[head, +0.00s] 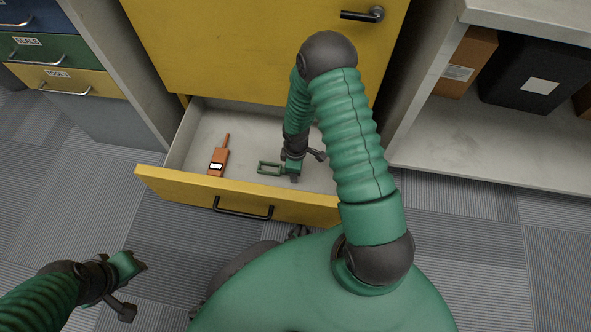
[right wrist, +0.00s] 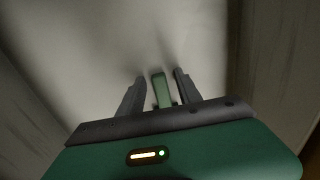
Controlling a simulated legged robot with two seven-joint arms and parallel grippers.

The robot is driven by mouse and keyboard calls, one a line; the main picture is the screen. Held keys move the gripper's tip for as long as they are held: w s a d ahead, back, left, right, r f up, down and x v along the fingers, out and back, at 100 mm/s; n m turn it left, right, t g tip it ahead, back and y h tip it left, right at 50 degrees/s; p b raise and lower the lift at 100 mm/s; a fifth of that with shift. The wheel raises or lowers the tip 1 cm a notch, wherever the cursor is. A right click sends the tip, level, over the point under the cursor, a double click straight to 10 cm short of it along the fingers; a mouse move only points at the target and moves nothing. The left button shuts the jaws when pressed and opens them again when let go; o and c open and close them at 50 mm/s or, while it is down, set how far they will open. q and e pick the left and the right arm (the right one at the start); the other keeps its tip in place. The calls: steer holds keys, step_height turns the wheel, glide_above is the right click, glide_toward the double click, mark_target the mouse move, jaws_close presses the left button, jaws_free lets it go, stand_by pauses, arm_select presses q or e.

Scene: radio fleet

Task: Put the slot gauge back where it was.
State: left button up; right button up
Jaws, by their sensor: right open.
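The slot gauge, seemingly the small green open rectangular frame (head: 269,162), lies low in the open yellow drawer (head: 240,197). My right gripper (head: 290,178) reaches down into the drawer at the frame's right end. In the right wrist view a green bar (right wrist: 161,90), which looks like part of the gauge, stands between my two dark fingers. The fingers are apart, with a gap on each side of the bar. My left gripper (head: 136,265) hangs over the floor at lower left, away from the drawer. Its fingers are too small to read.
An orange handheld radio (head: 219,160) lies in the drawer left of the gauge. The drawer floor between and behind them is bare. A closed yellow front (head: 260,50) rises behind. Labelled drawers (head: 60,55) stand at left, and a shelf with dark boxes (head: 535,75) at right.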

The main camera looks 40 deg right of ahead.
steer(key=a+r+m+t+p, duration=0.1)
steer(key=a+r+m+p, duration=0.25)
steer(key=r+p, duration=1.25)
steer(key=s+a+r+m+b, duration=0.2)
steer(key=a+r+b, duration=0.1)
steer(key=r, duration=0.5)
steer(key=s+a+r+m+t+b, duration=0.1)
steer(key=s+a+r+m+b, duration=0.1)
steer(key=r, duration=0.6)
steer(key=s+a+b, duration=0.1)
steer(key=a+b, duration=0.1)
steer(key=a, duration=0.1)
steer(key=shift+s+r+t+b, duration=0.25)
steer(key=shift+r+t+b, duration=0.05)
steer(key=shift+r, duration=0.05)
steer(key=shift+m, duration=0.25)
